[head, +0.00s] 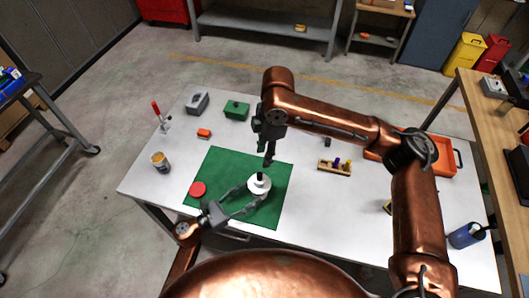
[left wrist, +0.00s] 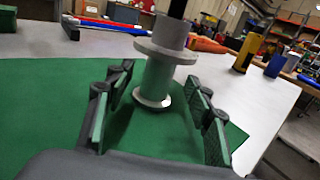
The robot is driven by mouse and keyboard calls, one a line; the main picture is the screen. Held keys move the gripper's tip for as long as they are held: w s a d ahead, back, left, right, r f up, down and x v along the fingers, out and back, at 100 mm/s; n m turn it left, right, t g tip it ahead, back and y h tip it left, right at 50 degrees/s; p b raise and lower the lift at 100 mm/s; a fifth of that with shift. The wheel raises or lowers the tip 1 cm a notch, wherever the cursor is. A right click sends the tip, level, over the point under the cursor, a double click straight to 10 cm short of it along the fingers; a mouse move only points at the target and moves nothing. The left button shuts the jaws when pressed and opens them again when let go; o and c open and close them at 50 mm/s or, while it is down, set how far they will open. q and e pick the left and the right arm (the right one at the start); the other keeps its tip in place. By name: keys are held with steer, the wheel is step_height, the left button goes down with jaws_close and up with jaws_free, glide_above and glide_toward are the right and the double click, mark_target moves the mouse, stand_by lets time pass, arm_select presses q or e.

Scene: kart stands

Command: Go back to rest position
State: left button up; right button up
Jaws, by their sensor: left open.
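A white flanged spool (head: 259,187) stands upright on the green mat (head: 222,167), with a dark rod (head: 260,176) at its top. My left gripper (head: 252,197) is open, its two fingers spread on either side of the spool. In the left wrist view the spool (left wrist: 159,75) stands upright between the green-padded fingers, with gaps on both sides. The dark rod there runs up out of the picture. My right gripper (head: 269,152) points down just behind the spool; its fingers are seen edge-on, so their opening is unclear.
A red disc (head: 198,189) lies at the mat's left. A can (head: 160,162), red-handled clamp (head: 161,117), grey block (head: 197,103) and green box (head: 236,110) stand left and behind. A small rack (head: 335,168), orange tray (head: 442,157) and blue bottle (head: 467,235) are right.

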arm_select(q)
steer(key=v, duration=0.6)
steer(key=shift+s+a, duration=0.1)
steer(key=shift+a, duration=0.05)
